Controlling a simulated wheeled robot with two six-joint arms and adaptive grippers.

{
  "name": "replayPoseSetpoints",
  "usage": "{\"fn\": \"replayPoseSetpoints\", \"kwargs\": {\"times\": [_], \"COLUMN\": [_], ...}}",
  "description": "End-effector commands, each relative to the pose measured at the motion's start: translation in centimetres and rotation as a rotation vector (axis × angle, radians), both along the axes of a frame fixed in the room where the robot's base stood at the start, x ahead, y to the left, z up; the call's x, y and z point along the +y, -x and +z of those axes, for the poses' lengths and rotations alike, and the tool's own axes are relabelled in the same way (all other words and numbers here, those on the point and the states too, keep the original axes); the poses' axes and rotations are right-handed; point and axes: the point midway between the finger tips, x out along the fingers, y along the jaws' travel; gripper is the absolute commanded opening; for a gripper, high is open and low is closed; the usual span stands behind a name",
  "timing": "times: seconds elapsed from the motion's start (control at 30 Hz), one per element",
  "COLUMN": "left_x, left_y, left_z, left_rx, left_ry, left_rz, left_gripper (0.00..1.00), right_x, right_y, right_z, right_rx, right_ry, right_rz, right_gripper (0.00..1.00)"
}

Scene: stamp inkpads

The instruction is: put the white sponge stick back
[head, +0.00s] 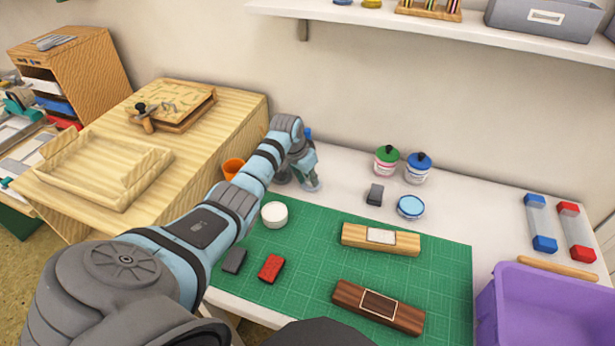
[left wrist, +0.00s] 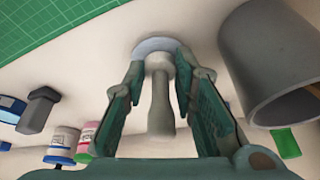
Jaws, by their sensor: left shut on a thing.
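My left gripper (head: 307,172) is behind the green mat, near the back wall. In the left wrist view its two fingers (left wrist: 157,72) are shut on a pale stick (left wrist: 160,112), which looks like the white sponge stick. The stick's wider end is at a round pale disc (left wrist: 150,44); I cannot tell whether they touch. In the head view the gripper mostly hides the stick. A wide grey cylinder (left wrist: 262,60) with something wooden inside is beside the gripper in the wrist view. My right gripper is not in view.
Green-lidded (head: 386,160) and blue-lidded (head: 418,167) jars, a grey block (head: 374,194) and a blue round pad (head: 410,207) are right of the gripper. An orange cup (head: 232,168) is left. A white round pot (head: 274,213) is in front. The shelf (head: 400,25) is above.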

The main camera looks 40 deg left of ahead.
Motion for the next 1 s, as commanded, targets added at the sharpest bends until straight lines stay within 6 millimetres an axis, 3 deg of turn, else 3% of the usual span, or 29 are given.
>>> {"fn": "replayPoseSetpoints", "kwargs": {"times": [0.17,0.2,0.3,0.67,0.77,1.0], "left_x": [0.0,0.0,0.0,0.0,0.1,0.1], "left_y": [0.0,0.0,0.0,0.0,0.4,2.4], "left_z": [-0.2,-0.1,-0.1,0.4,1.9,7.6], "left_rx": [0.000,-0.001,0.000,0.000,-0.002,-0.003], "left_ry": [0.000,0.000,0.000,0.000,-0.001,-0.003], "left_rz": [0.000,0.000,0.000,0.000,-0.001,0.000], "left_gripper": [0.04,0.30,0.45,0.45,0.45,0.45], "right_x": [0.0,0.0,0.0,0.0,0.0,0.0], "right_y": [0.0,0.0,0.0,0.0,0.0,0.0], "right_z": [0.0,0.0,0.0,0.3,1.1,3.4], "right_rx": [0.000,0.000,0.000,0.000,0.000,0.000], "right_ry": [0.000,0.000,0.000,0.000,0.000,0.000], "right_rz": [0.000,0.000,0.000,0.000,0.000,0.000], "right_gripper": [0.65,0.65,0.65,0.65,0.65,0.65]}}
